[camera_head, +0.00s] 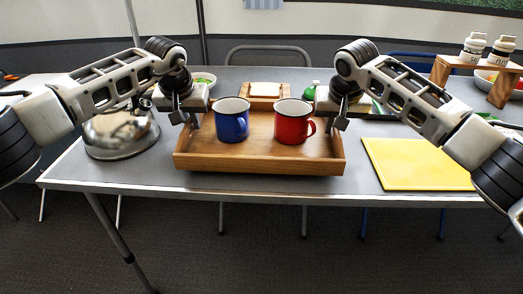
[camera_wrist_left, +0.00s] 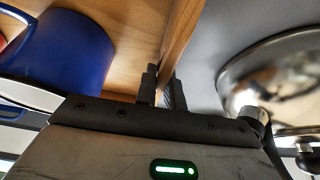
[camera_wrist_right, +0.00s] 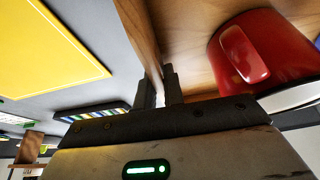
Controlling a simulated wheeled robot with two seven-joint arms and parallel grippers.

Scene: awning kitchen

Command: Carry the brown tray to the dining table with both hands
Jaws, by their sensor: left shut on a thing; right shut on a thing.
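The brown wooden tray (camera_head: 258,162) is at the near edge of the grey table (camera_head: 110,176), its front side close to or over that edge; I cannot tell whether it touches the tabletop. A blue mug (camera_head: 231,122) and a red mug (camera_head: 292,124) stand upright in it. My left gripper (camera_head: 194,120) is shut on the tray's left wall, which shows between its fingers in the left wrist view (camera_wrist_left: 163,85). My right gripper (camera_head: 328,122) is shut on the tray's right wall, seen in the right wrist view (camera_wrist_right: 158,85).
A shiny metal kettle (camera_head: 120,132) stands close left of the tray. A yellow board (camera_head: 415,163) lies to its right. A small wooden box (camera_head: 265,91) and a bowl (camera_head: 204,79) are behind. A wooden stand (camera_head: 460,75) with bottles is far right. Chairs (camera_head: 267,54) stand beyond the table.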

